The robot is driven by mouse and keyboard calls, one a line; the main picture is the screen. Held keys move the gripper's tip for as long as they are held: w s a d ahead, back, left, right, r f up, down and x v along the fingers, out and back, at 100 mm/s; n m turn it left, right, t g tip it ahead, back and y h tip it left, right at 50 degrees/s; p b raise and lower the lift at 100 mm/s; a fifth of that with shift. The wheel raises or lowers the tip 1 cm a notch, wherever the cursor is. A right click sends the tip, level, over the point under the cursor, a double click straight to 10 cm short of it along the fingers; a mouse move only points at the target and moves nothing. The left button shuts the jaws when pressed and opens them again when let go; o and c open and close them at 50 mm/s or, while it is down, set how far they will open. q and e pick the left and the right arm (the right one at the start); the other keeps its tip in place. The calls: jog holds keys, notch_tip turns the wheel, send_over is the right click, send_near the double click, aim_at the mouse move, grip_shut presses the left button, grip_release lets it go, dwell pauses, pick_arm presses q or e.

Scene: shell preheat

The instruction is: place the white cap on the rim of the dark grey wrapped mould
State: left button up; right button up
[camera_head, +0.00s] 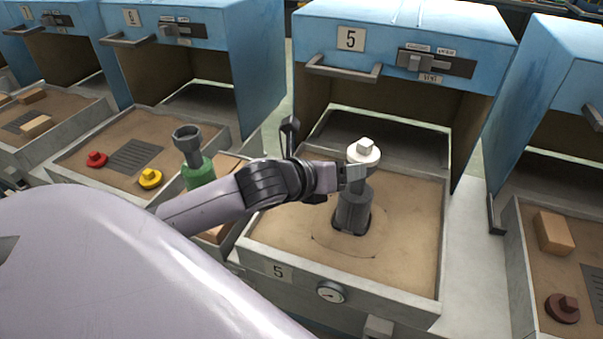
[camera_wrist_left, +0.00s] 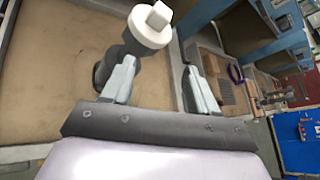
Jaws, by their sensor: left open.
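The white cap (camera_head: 363,153), a round disc with a block-shaped knob, sits on top of the dark grey wrapped mould (camera_head: 352,212). It looks about level; the rim is hidden beneath it. The mould stands upright in the sand of tray 5. My left gripper (camera_head: 348,178) is at the left side of the mould's neck, just below the cap. In the left wrist view, its fingers (camera_wrist_left: 160,78) are apart with nothing visible between them. One finger overlaps the mould (camera_wrist_left: 104,70), and the cap (camera_wrist_left: 149,27) is beyond the fingertips. My right gripper is not in view.
The sand tray (camera_head: 443,235) has raised grey walls, and open blue oven 5 (camera_head: 400,30) stands behind it. To the left are a green mould with a grey neck (camera_head: 196,172), a yellow cap (camera_head: 150,179) and a red cap (camera_head: 96,159). A dark red cap (camera_head: 562,308) lies at right.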

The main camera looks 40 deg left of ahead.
pick_arm(q)
jog(key=s+d+f+n+g, duration=0.1)
jog(key=s+d+f+n, duration=0.1)
jog(key=s+f+n, duration=0.8)
jog(key=s+d+f+n+g, duration=0.1)
jog(key=s+f+n, duration=0.8)
jog(key=n, duration=1.1)
notch_tip(320, 180, down, 5)
jog(key=shift+s+d+r+g, duration=0.15)
jog(key=shift+s+d+g, duration=0.2)
jog(key=shift+d, duration=0.1)
